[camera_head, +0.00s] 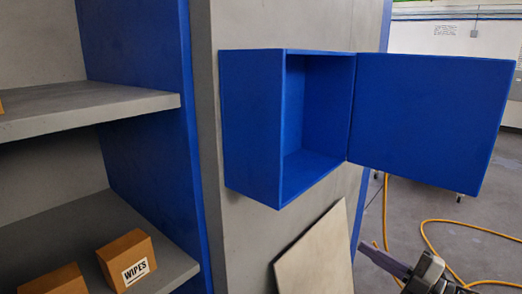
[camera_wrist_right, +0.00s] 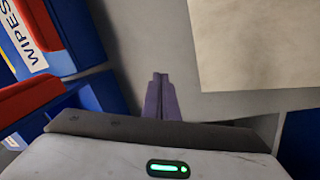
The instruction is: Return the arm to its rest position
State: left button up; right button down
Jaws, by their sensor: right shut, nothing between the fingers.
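My right gripper (camera_head: 362,246) comes in at the lower right of the head view, with its purple fingers pointing left. In the right wrist view the two fingers (camera_wrist_right: 160,76) lie together, shut with nothing between them. The gripper is below the open blue wall cabinet (camera_head: 252,125) and apart from it. The cabinet looks empty, and its blue door (camera_head: 430,120) is swung wide open to the right. My left gripper does not show.
A tan panel (camera_head: 318,256) leans by the wall, close to the gripper; a pale panel (camera_wrist_right: 240,45) shows in the wrist view. Grey shelves (camera_head: 85,108) at left hold a WIPES box (camera_head: 127,260). A yellow hose (camera_head: 440,222) lies on the floor.

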jog(key=s+a+f+m+h, duration=0.45)
jog(key=s+f+m, duration=0.25)
jog(key=f, duration=0.3)
jog(key=s+a+f+m+h, duration=0.45)
jog(key=s+f+m, duration=0.2)
jog(key=f, duration=0.35)
jog(key=s+a+f+m+g, duration=0.1)
jog(key=s+f+m+g, duration=0.1)
jog(key=s, duration=0.4)
jog(key=s+a+f+m+g+h, duration=0.1)
jog(key=s+a+f+m+g, duration=0.1)
jog(key=s, duration=0.4)
jog(key=s+a+f+m+g, duration=0.2)
jog(key=s+f, duration=0.2)
jog(key=s, duration=0.2)
jog(key=shift+a+f+g+h, duration=0.25)
jog(key=shift+f+g+h, duration=0.05)
jog(key=shift+f, duration=0.05)
jog(key=shift+s, duration=0.1)
